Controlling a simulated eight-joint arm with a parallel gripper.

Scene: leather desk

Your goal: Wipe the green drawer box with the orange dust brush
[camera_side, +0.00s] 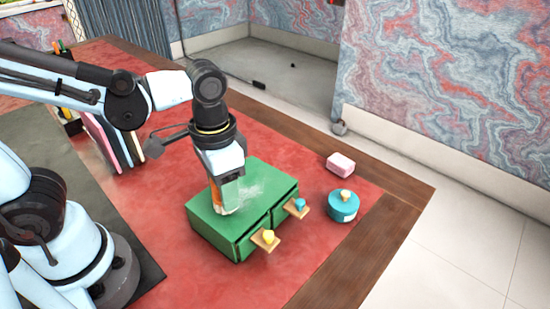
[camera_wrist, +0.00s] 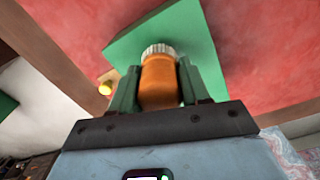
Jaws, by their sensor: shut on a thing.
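The green drawer box (camera_side: 228,232) stands on the red desk top, with two drawer fronts bearing a yellow knob (camera_side: 268,237) and a blue knob (camera_side: 300,204). A pale dusty smear (camera_side: 250,190) lies on its top. My gripper (camera_side: 226,190) points down over the left part of the box top. It is shut on the orange dust brush (camera_wrist: 159,80), whose pale bristles (camera_wrist: 158,49) are at or just above the box top; I cannot tell if they touch. The box top (camera_wrist: 185,35) also fills the middle of the wrist view.
A teal round pot (camera_side: 343,207) with a knobbed lid and a pink block (camera_side: 340,164) stand right of the box. Upright books (camera_side: 112,143) and a pen holder (camera_side: 68,118) are at the back left. The red desk top (camera_side: 180,190) is clear left of the box.

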